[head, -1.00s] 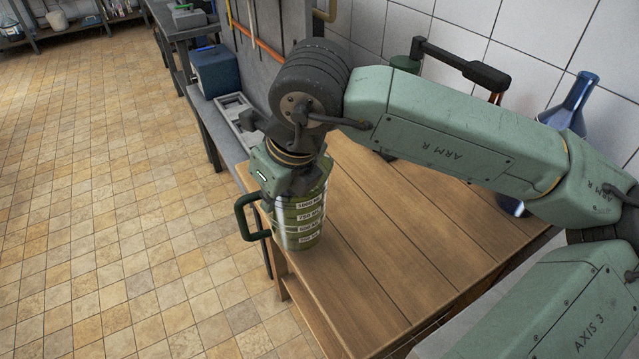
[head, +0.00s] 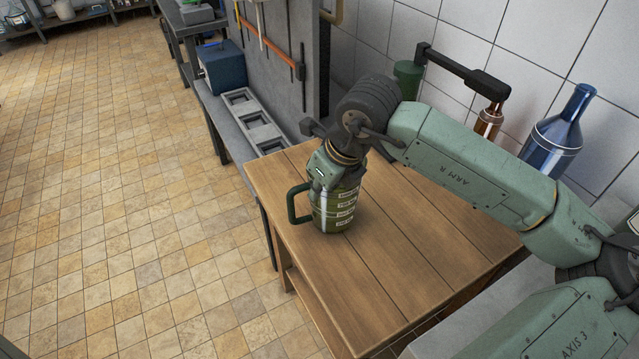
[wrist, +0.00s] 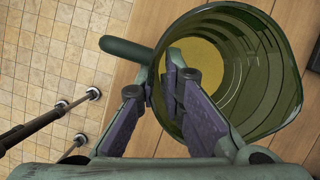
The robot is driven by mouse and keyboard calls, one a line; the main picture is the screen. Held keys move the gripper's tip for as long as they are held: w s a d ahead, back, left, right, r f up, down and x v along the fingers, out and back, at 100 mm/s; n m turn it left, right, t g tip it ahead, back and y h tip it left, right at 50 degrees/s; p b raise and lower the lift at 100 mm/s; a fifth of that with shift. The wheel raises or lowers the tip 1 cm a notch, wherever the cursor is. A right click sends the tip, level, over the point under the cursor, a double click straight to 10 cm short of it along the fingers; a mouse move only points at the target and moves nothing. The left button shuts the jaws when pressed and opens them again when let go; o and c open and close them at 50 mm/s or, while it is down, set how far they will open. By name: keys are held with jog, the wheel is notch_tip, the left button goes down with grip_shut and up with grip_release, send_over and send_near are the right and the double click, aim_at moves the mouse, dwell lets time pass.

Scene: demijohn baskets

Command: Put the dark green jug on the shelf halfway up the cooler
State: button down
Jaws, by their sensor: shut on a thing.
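The dark green jug (head: 336,214) is upright above the left part of the wooden table, with pale measure labels on its side and its handle to the left. I cannot tell whether its base touches the wood. My gripper (head: 329,178) is at its rim. In the wrist view, the open mouth of the jug (wrist: 262,88) shows, and my gripper (wrist: 166,82) is shut on its wall beside the handle, one finger inside and one outside. I cannot make out a cooler with a shelf in either view.
The wooden table (head: 405,270) is mostly bare. A blue metallic bottle (head: 556,137), a copper bottle (head: 487,123) and a green vessel (head: 408,76) stand by the tiled wall. Beyond are a grey bench with block-like trays (head: 255,124) and a blue box (head: 222,68). Open floor lies left.

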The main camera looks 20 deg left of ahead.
jog(key=shift+f, duration=0.1)
jog(key=shift+f+b, duration=0.2)
jog(key=shift+b, duration=0.2)
jog(key=c, duration=1.7)
grip_release()
jog(key=shift+r, duration=0.1)
